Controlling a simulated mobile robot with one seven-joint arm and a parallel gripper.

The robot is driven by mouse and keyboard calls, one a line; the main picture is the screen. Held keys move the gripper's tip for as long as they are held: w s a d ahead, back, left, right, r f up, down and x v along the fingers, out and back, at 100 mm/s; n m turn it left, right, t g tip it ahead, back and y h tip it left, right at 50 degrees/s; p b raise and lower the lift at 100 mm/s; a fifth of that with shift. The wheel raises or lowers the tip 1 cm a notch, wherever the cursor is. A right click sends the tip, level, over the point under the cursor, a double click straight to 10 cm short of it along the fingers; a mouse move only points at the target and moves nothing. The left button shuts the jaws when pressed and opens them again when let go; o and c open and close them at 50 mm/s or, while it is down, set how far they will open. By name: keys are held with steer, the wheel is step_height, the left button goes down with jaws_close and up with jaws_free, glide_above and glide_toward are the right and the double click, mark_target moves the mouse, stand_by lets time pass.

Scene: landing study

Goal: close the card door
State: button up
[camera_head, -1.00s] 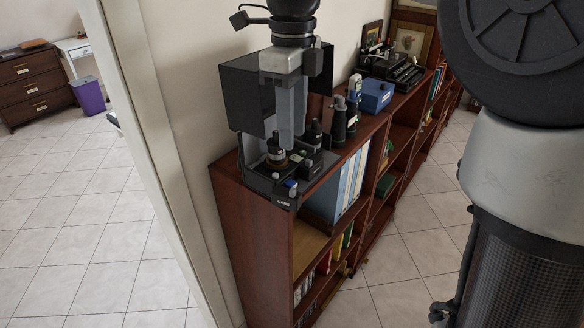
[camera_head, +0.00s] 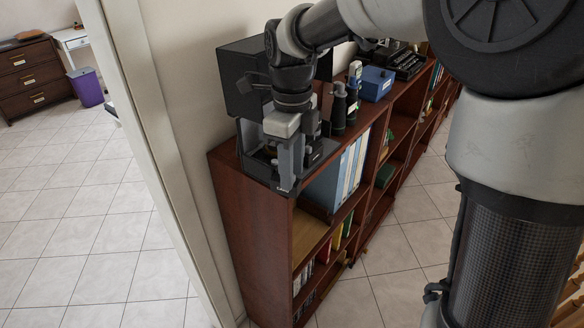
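A black and grey machine (camera_head: 254,166) stands on the near end of the bookcase top, with dark panels (camera_head: 241,72) raised behind it. My gripper (camera_head: 287,186) points down at the machine's front right corner and hides much of that front. Its grey fingers overlap in this view, so I cannot tell their gap or whether they touch the machine. No card door can be made out for certain; the small parts at the front are hidden behind my gripper. I see nothing held.
The bookcase (camera_head: 240,230) holds binders and books. Dark bottles (camera_head: 339,108), a blue box (camera_head: 376,84) and a typewriter (camera_head: 402,60) stand farther along its top. A wall edge (camera_head: 150,130) is close on the left. Tiled floor lies open on both sides.

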steer(key=shift+c, duration=0.4)
jaws_close()
